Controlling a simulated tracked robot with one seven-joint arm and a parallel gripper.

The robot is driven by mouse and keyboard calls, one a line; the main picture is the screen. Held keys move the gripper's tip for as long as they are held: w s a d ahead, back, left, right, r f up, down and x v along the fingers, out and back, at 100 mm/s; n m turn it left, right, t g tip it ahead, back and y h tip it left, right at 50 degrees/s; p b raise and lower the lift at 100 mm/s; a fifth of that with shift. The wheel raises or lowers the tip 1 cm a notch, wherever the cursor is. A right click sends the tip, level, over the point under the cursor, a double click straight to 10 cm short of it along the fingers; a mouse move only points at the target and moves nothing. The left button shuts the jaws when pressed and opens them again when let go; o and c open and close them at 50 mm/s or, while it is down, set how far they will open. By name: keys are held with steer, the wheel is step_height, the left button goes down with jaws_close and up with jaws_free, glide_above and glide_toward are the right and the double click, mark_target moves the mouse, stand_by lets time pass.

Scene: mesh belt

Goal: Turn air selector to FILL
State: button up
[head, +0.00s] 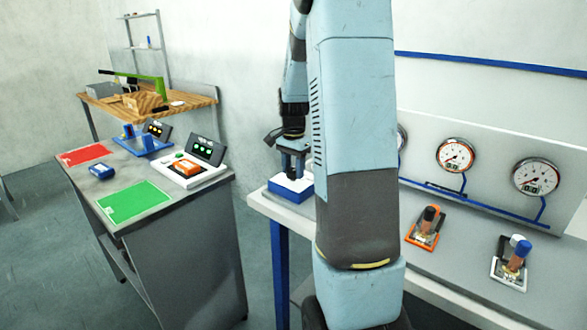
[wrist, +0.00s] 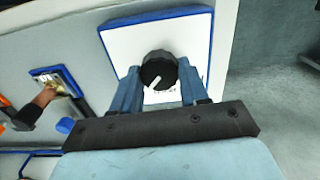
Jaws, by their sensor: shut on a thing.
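The air selector is a round black knob (wrist: 158,68) with a white pointer line, on a white plate with a blue border (wrist: 105,36). In the wrist view the pointer slants toward the lower left, and small print by the knob is partly covered and too small to read. My gripper (wrist: 158,78) is shut on the knob, one blue finger on each side. In the head view my gripper (head: 291,172) is over the blue-edged selector box (head: 290,190) at the left end of the white bench. My arm hides part of the box there, and the knob is not clear.
Right of my arm, an orange-framed valve (head: 427,228) and a white-framed valve (head: 513,262) stand below gauges (head: 455,155) and blue pipes. A grey table (head: 150,215) with red and green mats is at left. Open floor lies between table and bench.

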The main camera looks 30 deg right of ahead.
steer(key=shift+w+r, duration=0.1)
steer(key=shift+w, duration=0.05)
steer(key=n, duration=0.4)
steer(key=shift+a, duration=0.1)
steer(key=n, duration=0.4)
steer(key=shift+n, duration=0.4)
steer(key=n, duration=0.4)
steer(key=shift+w, duration=0.1)
steer(key=shift+n, duration=2.5)
steer(key=o, duration=1.1)
steer(key=shift+c, duration=0.2)
